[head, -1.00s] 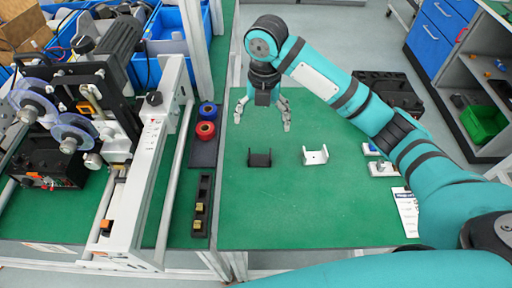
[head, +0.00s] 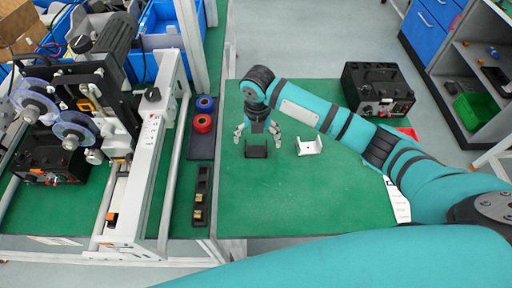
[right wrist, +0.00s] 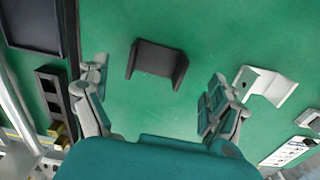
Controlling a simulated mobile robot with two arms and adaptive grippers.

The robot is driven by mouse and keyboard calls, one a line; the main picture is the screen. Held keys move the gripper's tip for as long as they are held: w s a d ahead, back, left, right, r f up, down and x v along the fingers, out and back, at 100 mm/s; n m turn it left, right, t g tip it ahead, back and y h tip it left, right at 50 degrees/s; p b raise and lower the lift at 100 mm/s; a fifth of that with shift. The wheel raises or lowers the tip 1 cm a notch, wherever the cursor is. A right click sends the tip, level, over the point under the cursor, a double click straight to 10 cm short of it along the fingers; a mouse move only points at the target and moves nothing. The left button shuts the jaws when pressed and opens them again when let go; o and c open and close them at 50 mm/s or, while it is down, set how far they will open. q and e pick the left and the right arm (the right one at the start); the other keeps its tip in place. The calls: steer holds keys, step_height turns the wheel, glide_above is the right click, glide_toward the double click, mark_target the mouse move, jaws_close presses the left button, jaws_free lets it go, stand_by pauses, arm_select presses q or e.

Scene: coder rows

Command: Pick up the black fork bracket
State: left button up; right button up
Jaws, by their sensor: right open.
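The black fork bracket (head: 256,152) lies on the green table mat, just below my right gripper in the head view. In the right wrist view the black fork bracket (right wrist: 157,61) shows as a U-shaped piece between and ahead of the fingers. My right gripper (head: 257,134) is open and empty, its fingers spread to either side above the bracket; the same right gripper (right wrist: 152,100) shows in the right wrist view. I cannot tell the exact height between fingers and bracket. No left gripper shows.
A white fork bracket (head: 309,147) lies just right of the black one. A black slotted holder (head: 201,200) and red and blue rolls (head: 204,123) are to the left. A black power box (head: 378,90) stands at the back right. The mat's front is clear.

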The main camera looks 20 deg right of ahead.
mark_target(256, 151)
steer(key=shift+a+f+p, duration=0.2)
steer(key=shift+f+p, duration=0.15)
steer(key=shift+f, duration=1.6)
steer(key=c, duration=1.3)
